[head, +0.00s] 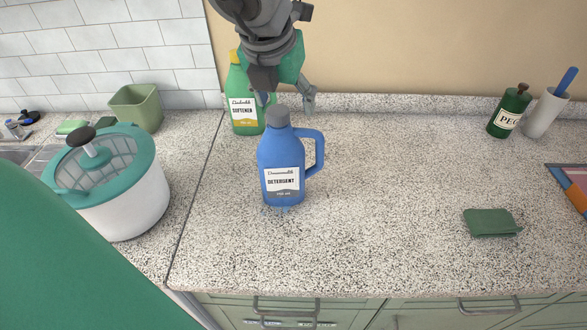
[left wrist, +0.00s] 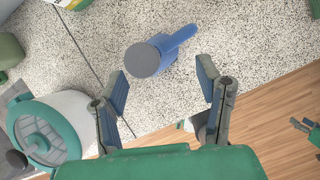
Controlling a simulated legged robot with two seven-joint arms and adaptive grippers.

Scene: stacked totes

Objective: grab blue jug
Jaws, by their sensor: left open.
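The blue jug (head: 282,165) stands upright on the speckled counter, with a grey cap, a white detergent label and its handle on the right. In the left wrist view the jug (left wrist: 177,48) is seen from above, cap towards me, just beyond the space between the fingertips. My left gripper (head: 285,97) is open and empty, above and behind the jug in the head view. Its two spread fingers also show in the left wrist view (left wrist: 161,72). Dark fingers at the right edge of the left wrist view look like my right gripper (left wrist: 306,128); their opening is unclear.
A green softener bottle (head: 243,112) stands behind the jug, partly hidden by my left gripper. A white and teal pot (head: 130,205) is at left. A green cloth (head: 490,223) and a green bottle (head: 510,112) are at right.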

